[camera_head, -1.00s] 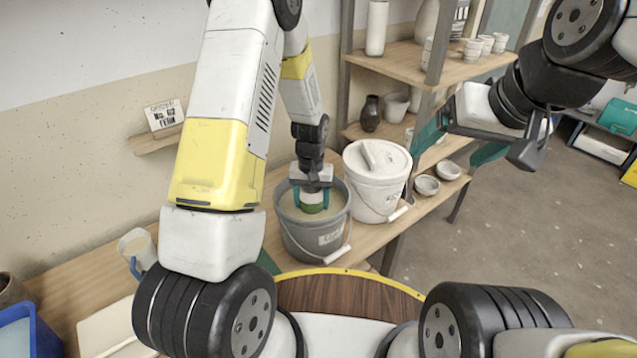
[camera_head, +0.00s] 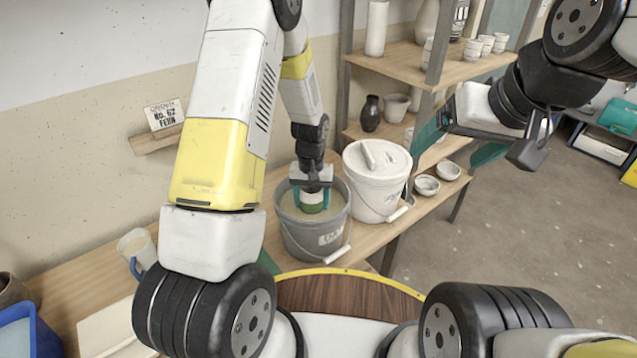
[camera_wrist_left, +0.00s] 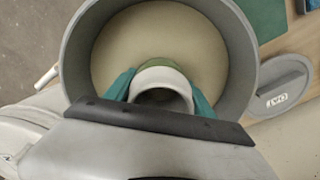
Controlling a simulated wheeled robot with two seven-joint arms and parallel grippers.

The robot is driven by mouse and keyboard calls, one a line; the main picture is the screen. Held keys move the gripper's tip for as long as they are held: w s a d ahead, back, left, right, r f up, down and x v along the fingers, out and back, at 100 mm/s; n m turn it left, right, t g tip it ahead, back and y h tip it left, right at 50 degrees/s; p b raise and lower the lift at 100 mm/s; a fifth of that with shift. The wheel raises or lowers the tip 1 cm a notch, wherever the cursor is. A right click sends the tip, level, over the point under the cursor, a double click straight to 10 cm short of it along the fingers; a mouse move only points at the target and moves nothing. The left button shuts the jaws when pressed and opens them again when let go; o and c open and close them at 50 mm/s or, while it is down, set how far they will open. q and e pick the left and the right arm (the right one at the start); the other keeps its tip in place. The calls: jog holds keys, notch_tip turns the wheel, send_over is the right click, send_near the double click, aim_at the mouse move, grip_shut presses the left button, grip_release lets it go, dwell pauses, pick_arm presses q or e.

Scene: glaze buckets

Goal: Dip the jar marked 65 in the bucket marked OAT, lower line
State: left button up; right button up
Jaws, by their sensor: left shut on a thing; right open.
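My left gripper (camera_head: 312,196) is shut on a small jar (camera_head: 312,208) with a pale upper part and a green lower part. In the left wrist view, the jar (camera_wrist_left: 163,74) is seen from above between teal fingers, open mouth facing the camera. It is inside the rim of a grey bucket (camera_head: 305,240) of pale beige glaze (camera_wrist_left: 165,35); I cannot tell how deep its foot is. The bucket's label is partly readable, starting "OA". The jar's number and lines are not visible. My right gripper (camera_head: 457,147) is open and empty, out to the right.
A grey lid (camera_wrist_left: 281,92) marked OAT lies beside the bucket. A white lidded bucket (camera_head: 375,185) stands close to its right. A card (camera_head: 164,114) on a small wall ledge reads "No. 62 FERN". Bowls (camera_head: 427,185) and shelves (camera_head: 405,60) are further right; a jug (camera_head: 137,248) stands left.

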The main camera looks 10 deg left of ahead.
pick_arm(q)
jog(key=shift+r, duration=0.1)
jog(key=shift+r, duration=2.75)
notch_tip(320, 180, up, 8)
jog(key=shift+f, duration=0.2)
dwell(0.5)
